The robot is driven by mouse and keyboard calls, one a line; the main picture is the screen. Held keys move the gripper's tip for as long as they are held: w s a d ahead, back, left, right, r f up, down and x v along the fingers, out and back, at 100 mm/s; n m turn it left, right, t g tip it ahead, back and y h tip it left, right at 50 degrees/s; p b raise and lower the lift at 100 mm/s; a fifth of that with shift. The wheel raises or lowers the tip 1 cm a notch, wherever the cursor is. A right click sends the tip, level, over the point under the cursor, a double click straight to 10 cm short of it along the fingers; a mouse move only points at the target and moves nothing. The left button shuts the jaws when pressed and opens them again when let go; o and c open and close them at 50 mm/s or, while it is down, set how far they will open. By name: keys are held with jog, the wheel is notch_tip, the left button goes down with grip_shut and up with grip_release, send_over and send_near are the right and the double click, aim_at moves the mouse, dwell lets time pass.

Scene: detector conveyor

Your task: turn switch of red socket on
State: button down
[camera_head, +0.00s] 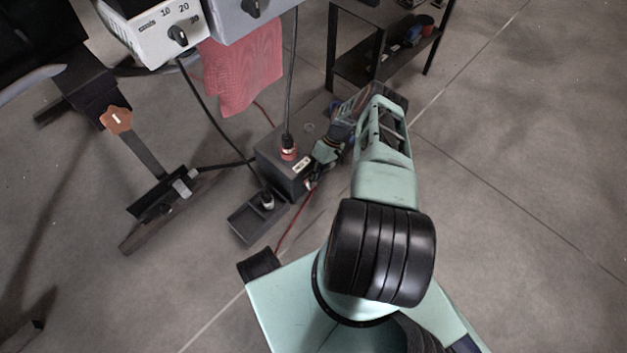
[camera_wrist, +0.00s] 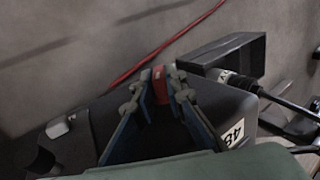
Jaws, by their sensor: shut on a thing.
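My gripper (camera_head: 311,180) reaches down at the box's right side. In the wrist view, the two fingertips of my gripper (camera_wrist: 160,82) come together around a small red piece (camera_wrist: 158,74) at the box's edge and are shut on it. It looks like the switch, but the fingers hide much of it, and its on or off position cannot be told. The box's top (camera_wrist: 200,118) bears a white label reading 48 (camera_wrist: 232,133).
A grey open tray (camera_head: 250,222) with a black plug (camera_head: 267,200) adjoins the box. A red cable (camera_wrist: 165,66) runs along the floor. A pink cloth (camera_head: 242,72) hangs above, near control units. A black shelf (camera_head: 375,65) stands behind. The right floor is clear.

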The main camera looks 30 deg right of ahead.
jog(key=c, duration=2)
grip_release()
jog(key=shift+o, duration=0.2)
jog(key=v, duration=1.2)
